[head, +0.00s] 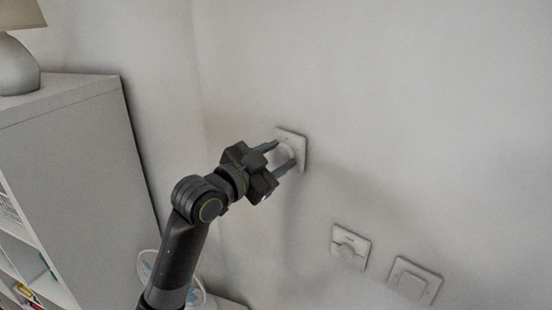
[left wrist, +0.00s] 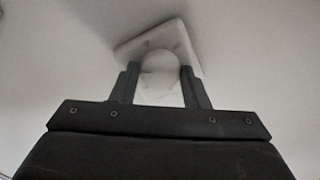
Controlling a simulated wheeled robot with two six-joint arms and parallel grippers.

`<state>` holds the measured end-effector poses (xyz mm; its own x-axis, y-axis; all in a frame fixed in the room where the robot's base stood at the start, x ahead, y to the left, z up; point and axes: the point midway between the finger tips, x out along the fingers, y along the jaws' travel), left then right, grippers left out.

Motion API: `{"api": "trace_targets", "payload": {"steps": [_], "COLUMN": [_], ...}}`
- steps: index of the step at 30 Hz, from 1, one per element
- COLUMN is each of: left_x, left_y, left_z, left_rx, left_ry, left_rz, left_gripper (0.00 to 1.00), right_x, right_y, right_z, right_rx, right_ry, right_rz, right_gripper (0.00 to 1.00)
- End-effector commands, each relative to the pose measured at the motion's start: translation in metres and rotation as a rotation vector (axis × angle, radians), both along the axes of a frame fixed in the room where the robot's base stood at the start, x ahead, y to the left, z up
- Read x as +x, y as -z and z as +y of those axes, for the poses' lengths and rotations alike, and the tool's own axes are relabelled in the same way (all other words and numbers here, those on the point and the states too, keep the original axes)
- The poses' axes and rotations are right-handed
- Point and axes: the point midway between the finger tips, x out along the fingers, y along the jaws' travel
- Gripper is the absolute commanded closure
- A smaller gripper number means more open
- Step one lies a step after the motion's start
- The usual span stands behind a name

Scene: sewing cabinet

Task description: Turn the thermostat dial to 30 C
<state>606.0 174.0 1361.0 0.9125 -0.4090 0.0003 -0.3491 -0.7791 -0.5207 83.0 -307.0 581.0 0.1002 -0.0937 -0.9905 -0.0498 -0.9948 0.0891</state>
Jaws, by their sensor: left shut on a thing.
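A round white dial (head: 287,152) sits on a square white wall plate (head: 298,142), which I take to be the thermostat. In the left wrist view the dial (left wrist: 160,64) stands out from its plate (left wrist: 174,38), with small marks on the plate too blurred to read. My left gripper (head: 283,154) is shut on the dial, with one dark finger on each side of it. The dial's setting cannot be read. My right gripper is in neither view.
A white cabinet (head: 70,140) with a lamp (head: 18,65) stands at left. The wall around the dial is clear.

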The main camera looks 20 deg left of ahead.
Motion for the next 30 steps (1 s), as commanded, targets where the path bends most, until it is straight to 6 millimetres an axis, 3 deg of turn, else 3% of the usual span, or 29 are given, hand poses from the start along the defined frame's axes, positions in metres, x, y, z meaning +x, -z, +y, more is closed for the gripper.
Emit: {"api": "trace_targets", "payload": {"steps": [8, 30], "left_x": [0.000, 0.000], "left_y": [0.003, 0.004], "left_z": [0.000, 0.000], "left_rx": [0.133, 0.764], "left_ry": [0.000, 0.000], "left_rz": [-0.060, -0.344], "left_gripper": [0.82, 0.82], "right_x": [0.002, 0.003], "right_y": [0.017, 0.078], "right_z": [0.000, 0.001], "right_rx": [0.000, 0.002], "right_ry": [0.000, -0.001], "right_rz": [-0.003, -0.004], "right_gripper": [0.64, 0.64]}}
